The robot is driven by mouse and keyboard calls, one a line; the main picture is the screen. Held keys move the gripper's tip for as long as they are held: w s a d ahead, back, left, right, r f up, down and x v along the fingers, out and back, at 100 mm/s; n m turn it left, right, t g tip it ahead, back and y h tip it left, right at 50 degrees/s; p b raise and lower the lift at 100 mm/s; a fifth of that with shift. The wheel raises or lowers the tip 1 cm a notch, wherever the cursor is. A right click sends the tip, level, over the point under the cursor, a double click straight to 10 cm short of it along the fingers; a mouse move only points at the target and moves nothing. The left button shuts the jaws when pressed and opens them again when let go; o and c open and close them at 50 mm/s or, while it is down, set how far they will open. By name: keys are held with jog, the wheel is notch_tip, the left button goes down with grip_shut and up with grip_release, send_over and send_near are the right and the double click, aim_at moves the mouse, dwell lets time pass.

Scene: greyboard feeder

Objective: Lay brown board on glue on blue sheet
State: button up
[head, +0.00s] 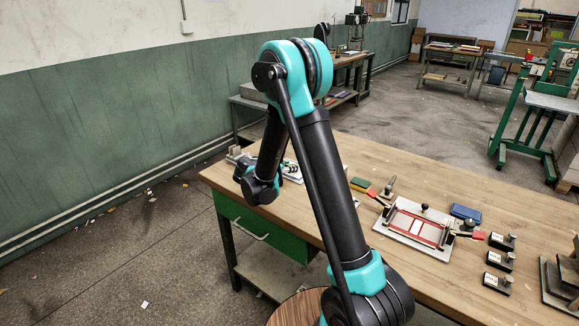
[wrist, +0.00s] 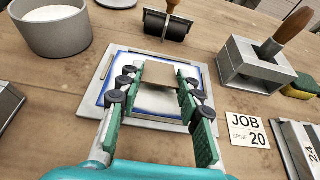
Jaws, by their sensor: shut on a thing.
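The brown board (wrist: 159,73) is between the green fingers of my gripper (wrist: 160,80) in the wrist view. My gripper is shut on it. The blue sheet (wrist: 104,90) lies below on a pale grey plate (wrist: 88,98); its blue edges show around a whitish middle, which may be the glue (wrist: 155,103). The board appears over the far part of the sheet; whether it touches the sheet I cannot tell. The fingers hide part of the sheet's sides. In the head view my own arm hides the gripper and board.
In the wrist view a grey pot (wrist: 52,33) stands at upper left, a roller (wrist: 167,24) behind the plate, and a metal holder with a wooden-handled brush (wrist: 256,65) at right. A "JOB 20" card (wrist: 250,130) lies beside the plate. A red-framed jig (head: 418,227) shows in the head view.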

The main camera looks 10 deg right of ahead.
aim_at(285, 175)
dwell(0.3)
jog(key=o, duration=0.7)
jog(key=shift+o, duration=0.2)
jog(key=o, duration=0.6)
jog(key=shift+c, duration=0.2)
jog(key=shift+s+a, duration=0.1)
jog(key=shift+s+a+r, duration=0.2)
jog(key=shift+a, duration=0.05)
jog(key=shift+s+a+r, duration=0.25)
jog(key=shift+s+a, duration=0.15)
jog(key=shift+s, duration=0.05)
jog(key=shift+s+a+r, duration=0.15)
jog(key=shift+s+a, duration=0.1)
